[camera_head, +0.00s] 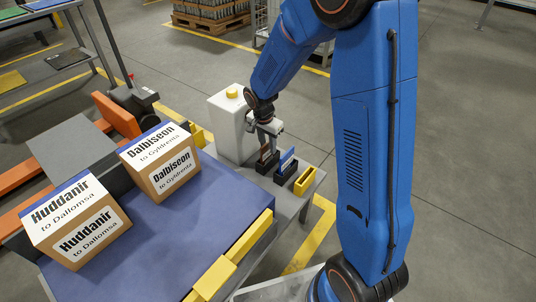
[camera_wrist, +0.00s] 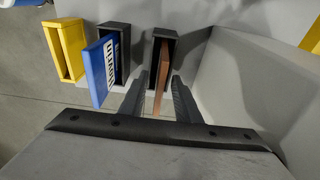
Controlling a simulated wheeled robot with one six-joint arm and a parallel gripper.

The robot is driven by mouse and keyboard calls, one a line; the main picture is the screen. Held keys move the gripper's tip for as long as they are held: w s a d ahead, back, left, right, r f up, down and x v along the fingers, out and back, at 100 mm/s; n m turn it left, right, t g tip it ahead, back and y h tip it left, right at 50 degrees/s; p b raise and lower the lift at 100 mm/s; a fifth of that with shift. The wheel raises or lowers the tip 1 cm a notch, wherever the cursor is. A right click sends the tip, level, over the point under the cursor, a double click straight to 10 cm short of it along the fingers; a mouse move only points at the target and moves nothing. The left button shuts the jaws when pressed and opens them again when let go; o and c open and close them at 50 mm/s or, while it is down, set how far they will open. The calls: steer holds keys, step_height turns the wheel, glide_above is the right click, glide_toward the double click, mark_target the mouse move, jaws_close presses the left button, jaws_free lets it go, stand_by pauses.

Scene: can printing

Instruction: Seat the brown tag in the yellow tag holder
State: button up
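The brown tag (camera_wrist: 161,76) stands in a black holder (camera_wrist: 169,40), the right one of the holder row in the wrist view. My gripper (camera_wrist: 160,88) has its two fingers on either side of the tag, with a visible gap on each side. It is open around the tag, not closed on it. In the head view my gripper (camera_head: 268,136) is directly above the brown tag (camera_head: 265,153), which it partly hides. The yellow tag holder (camera_head: 305,180) stands at the front right end of the row. It looks empty in the wrist view (camera_wrist: 67,51).
A blue lettered tag (camera_wrist: 101,70) stands in the middle black holder (camera_wrist: 117,34), between the brown tag and the yellow holder. Two labelled cartons (camera_head: 160,162) (camera_head: 75,222) sit on the blue conveyor (camera_head: 190,222).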

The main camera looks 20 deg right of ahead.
steer(key=shift+f, duration=0.25)
stand_by(0.4)
steer(key=shift+c, duration=0.6)
jaws_close()
